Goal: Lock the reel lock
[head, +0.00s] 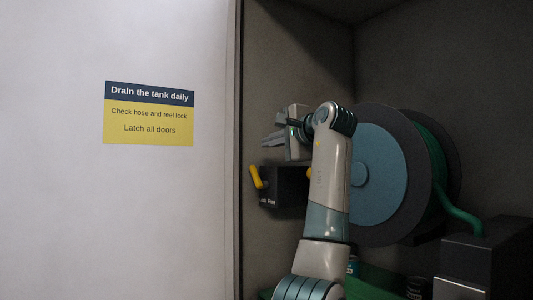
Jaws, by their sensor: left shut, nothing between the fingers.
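The hose reel (375,175) has dark flanges, a blue-grey disc face and a green hose (435,160) wound on it. Another bit of yellow shows at the box's right, partly behind my arm. My left gripper (268,139) is shut and empty, above the box and apart from the lever. My right gripper is out of view.
A white door or panel (60,200) with a yellow and blue sign (149,113) fills the left side. The cabinet edge (237,150) stands close left of the lever. A dark box (485,250) and a green surface (370,288) with small cans lie at lower right.

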